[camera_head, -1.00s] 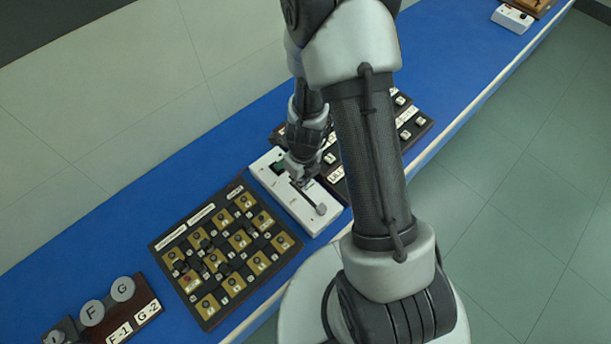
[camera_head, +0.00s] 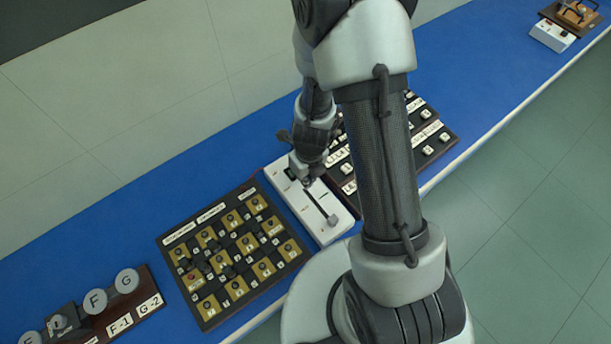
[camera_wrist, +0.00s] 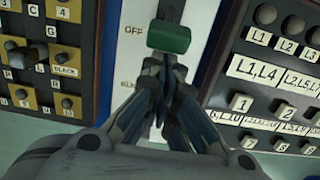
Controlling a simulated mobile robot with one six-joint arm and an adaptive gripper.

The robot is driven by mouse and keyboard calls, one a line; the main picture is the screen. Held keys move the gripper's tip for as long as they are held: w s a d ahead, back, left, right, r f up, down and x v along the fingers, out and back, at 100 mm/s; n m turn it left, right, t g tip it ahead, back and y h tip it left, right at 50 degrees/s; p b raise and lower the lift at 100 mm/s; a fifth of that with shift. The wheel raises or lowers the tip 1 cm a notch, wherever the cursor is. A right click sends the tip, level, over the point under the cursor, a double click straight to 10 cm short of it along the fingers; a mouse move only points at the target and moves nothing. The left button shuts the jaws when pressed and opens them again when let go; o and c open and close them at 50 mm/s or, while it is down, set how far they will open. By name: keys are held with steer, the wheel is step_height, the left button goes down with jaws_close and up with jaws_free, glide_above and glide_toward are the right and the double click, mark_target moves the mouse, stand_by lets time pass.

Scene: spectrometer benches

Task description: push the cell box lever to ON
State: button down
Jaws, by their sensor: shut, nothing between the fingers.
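The cell box (camera_head: 282,184), a long white box, lies between two dark panels on the blue bench. A dark bar with a grey knob (camera_head: 331,220) lies along its near half. In the wrist view a green block (camera_wrist: 169,37) sits on the white box face (camera_wrist: 130,62), just right of the word OFF. I cannot tell whether the bar or the block is the lever. My gripper (camera_head: 307,184) is shut and empty over the middle of the box. In the wrist view its fingertips (camera_wrist: 163,68) are just below the green block. They partly hide a lower label. Contact is unclear.
A dark panel with gold plates (camera_head: 235,258) is close on the left. A dark panel with white labels and buttons (camera_head: 425,135) is close on the right, partly behind my arm. Round grey weights marked F and G (camera_head: 127,281) stand at lower left. Bare blue bench (camera_head: 180,195) lies behind.

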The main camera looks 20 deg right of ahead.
steer(key=shift+w+a+r+p, duration=0.1)
steer(key=shift+w+r+p, duration=0.1)
steer(key=shift+p, duration=0.2)
steer(key=shift+w+r+p, duration=0.1)
steer(key=shift+r+p, duration=0.05)
steer(key=shift+p, duration=0.15)
steer(key=p, duration=0.2)
steer(key=w+r+p, duration=0.1)
steer(key=p, duration=0.1)
steer(key=shift+w+a+r, duration=0.25)
steer(key=p, duration=0.1)
steer(key=w+p, duration=0.1)
steer(key=shift+w+a+r+p, duration=0.15)
steer(key=shift+a+r+p, duration=0.1)
steer(key=shift+r+p, duration=0.1)
steer(key=w+p, duration=0.1)
steer(key=p, duration=0.1)
steer(key=w+a+p, duration=0.1)
steer(key=w+p, duration=0.1)
steer(key=shift+p, duration=0.35)
steer(key=shift+w+a+f+p, duration=0.15)
steer(key=shift+w+p, duration=0.5)
steer(key=shift+p, duration=0.35)
steer(key=shift+w, duration=0.1)
step_height(320, 180, up, 12)
steer(key=s, duration=0.1)
